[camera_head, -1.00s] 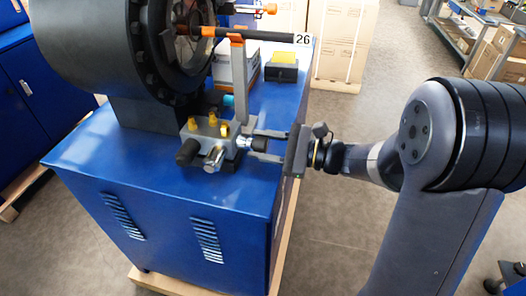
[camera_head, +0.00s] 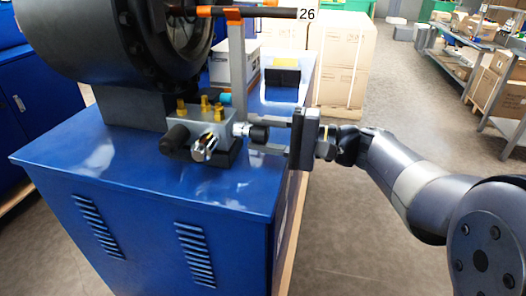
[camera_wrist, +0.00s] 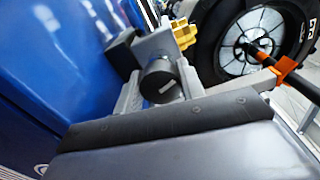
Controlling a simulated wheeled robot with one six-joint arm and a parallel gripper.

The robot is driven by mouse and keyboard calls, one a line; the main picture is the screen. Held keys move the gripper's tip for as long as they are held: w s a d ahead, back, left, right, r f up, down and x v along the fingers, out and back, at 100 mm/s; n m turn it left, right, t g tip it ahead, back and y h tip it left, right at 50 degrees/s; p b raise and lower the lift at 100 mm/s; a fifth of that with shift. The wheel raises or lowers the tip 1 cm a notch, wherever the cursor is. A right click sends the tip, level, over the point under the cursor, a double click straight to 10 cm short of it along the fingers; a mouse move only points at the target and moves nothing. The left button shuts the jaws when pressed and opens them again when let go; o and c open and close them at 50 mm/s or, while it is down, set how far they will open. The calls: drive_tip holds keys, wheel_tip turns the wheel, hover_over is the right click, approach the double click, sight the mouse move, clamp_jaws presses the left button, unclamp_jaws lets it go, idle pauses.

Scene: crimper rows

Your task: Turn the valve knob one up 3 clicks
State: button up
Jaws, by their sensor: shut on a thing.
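The valve block (camera_head: 205,133) is a grey fitting with brass plugs on top of the blue cabinet. A black knob (camera_head: 259,134) on a silver collar sticks out of its right side. The knob's round end, with a pale mark, faces me in the wrist view (camera_wrist: 160,82). My gripper (camera_head: 255,135) is level with the knob, its fingers on either side of it and shut on it. The fingers also flank the knob in the wrist view (camera_wrist: 161,88). A second black knob (camera_head: 175,138) and a chrome fitting (camera_head: 206,146) are on the block's near side.
The blue cabinet (camera_head: 120,165) fills the front left. A large dark ring-shaped machine head (camera_head: 110,45) stands behind the block. A grey upright (camera_head: 238,70) with an orange clip rises close behind my gripper.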

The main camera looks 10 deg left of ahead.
drive_tip(key=n+b, duration=0.1)
drive_tip(key=b, duration=0.1)
drive_tip(key=n+b, duration=0.2)
drive_tip(key=shift+f+n, duration=0.3)
drive_tip(key=shift+f, duration=0.05)
drive_tip(key=n+b, duration=0.2)
drive_tip(key=b, duration=0.1)
drive_tip(key=shift+r, duration=0.15)
drive_tip(key=shift+r+n, duration=0.1)
drive_tip(key=shift+n, duration=0.2)
drive_tip(key=o, duration=1)
drive_tip(key=d, duration=0.3)
drive_tip(key=s+d+p, duration=0.1)
drive_tip(key=d, duration=0.3)
drive_tip(key=d+p, duration=0.1)
drive_tip(key=d, duration=0.2)
drive_tip(key=shift+s+d, duration=0.25)
drive_tip(key=shift+d, duration=0.15)
